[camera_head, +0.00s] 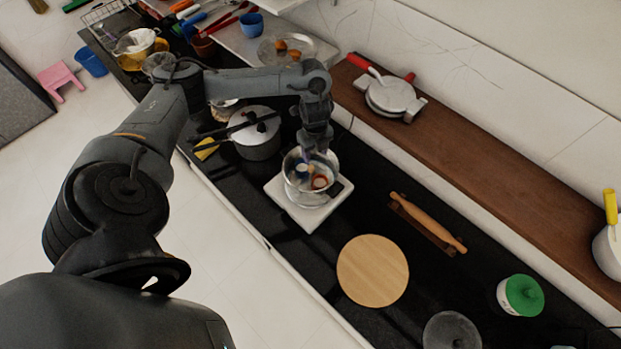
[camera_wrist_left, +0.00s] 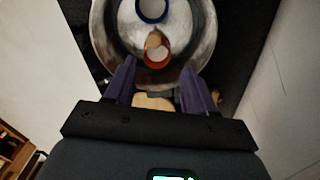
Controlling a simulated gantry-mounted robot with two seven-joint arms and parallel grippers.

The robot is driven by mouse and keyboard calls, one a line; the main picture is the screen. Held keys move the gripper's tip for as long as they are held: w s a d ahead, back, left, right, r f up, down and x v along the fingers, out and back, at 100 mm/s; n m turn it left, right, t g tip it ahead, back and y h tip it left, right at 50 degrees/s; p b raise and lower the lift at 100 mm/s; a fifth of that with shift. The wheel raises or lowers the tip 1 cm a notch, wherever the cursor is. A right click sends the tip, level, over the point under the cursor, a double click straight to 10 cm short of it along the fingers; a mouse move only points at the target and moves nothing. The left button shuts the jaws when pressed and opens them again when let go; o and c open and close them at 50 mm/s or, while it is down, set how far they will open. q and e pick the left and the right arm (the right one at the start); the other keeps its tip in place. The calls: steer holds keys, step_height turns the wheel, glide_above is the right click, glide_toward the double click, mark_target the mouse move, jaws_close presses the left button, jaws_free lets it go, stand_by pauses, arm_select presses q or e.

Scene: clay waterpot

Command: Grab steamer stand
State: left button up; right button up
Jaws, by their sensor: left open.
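A silver metal pot (camera_head: 331,164) stands on a white square base (camera_head: 310,220) on the black counter. It fills the top of the left wrist view (camera_wrist_left: 105,25). Inside are a blue-rimmed round piece (camera_wrist_left: 152,10) and an orange-rimmed round piece (camera_wrist_left: 157,52). I cannot tell which piece is the steamer stand. My left gripper (camera_head: 308,156) points down over the pot. Its purple fingers (camera_wrist_left: 157,78) are apart, with the orange-rimmed piece just beyond their tips. No grip on anything shows. My right gripper is not in view.
A lidded pot (camera_head: 257,142) stands left of the metal pot. A round wooden board (camera_head: 372,271), a rolling pin (camera_head: 428,223) and a green-lidded container (camera_head: 521,295) lie to the right. A brown wooden shelf (camera_head: 470,150) runs along the wall.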

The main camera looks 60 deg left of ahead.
mark_target(311, 167)
arm_select(q)
steer(key=f, duration=0.5)
steer(key=shift+s+a, duration=0.15)
steer(key=shift+a, duration=0.05)
steer(key=shift+s+f+p, duration=0.15)
steer(key=shift+f+p, duration=0.3)
steer(key=shift+f, duration=0.1)
steer(key=f, duration=0.3)
steer(key=shift+s+f+p, duration=0.15)
steer(key=shift+s+p, duration=0.1)
steer(key=shift+p, duration=0.05)
steer(key=shift+f, duration=0.45)
jaws_close()
steer(key=shift+w, duration=0.1)
